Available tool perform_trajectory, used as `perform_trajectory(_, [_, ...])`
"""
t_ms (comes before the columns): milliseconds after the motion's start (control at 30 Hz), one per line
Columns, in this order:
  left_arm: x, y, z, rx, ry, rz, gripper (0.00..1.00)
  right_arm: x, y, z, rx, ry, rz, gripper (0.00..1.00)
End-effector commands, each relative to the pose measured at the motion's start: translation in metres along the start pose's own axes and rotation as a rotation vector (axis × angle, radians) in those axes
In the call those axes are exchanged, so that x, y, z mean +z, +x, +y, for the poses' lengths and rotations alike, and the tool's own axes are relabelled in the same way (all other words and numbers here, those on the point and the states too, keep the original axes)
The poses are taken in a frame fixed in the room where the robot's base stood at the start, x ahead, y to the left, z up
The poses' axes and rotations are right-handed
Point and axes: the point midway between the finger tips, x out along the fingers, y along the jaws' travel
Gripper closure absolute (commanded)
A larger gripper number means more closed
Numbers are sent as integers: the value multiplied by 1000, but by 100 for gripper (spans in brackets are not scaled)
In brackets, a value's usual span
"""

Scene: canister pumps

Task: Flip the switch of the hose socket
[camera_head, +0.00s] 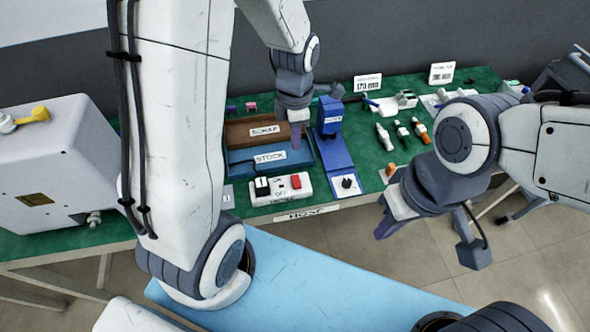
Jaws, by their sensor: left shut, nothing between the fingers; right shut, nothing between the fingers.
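A white socket box (281,189) lies near the front edge of the table. It has a black part on its left and a red rocker switch (296,181) on its right, with small lettering "OFF" between them. Which way the rocker is tipped is too small to tell. My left gripper (296,136) points down over the trays behind the socket box, apart from the switch; it is shut and empty. My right gripper (384,229) hangs in front of the table's edge, right of the socket box, shut and empty.
A brown tray marked SCRAP (236,133) and a blue tray marked STOCK (243,163) lie behind the socket box. A blue stand (333,150) with a black knob is to its right. Coloured-handled tools (402,133) lie further right. A large white machine (50,160) stands left.

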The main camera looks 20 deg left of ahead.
Motion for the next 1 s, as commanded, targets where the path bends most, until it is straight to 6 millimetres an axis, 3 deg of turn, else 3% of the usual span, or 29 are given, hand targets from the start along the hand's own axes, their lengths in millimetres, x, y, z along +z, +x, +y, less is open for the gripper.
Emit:
perform_trajectory(400, [-2, 84, -2, -7, -1, 5, 100, 0, -2, 0, 0, 0, 0, 100])
perform_trajectory(600, [-2, 115, -1, -5, -1, 3, 100, 0, -6, 0, 0, 0, 0, 100])
perform_trajectory(800, [-1, 130, 0, -1, -1, 1, 100, 0, -7, 0, 0, 0, 0, 100])
perform_trajectory(1000, [-1, 132, 0, -1, 0, 0, 100, 0, -7, 0, 0, 0, 0, 100])
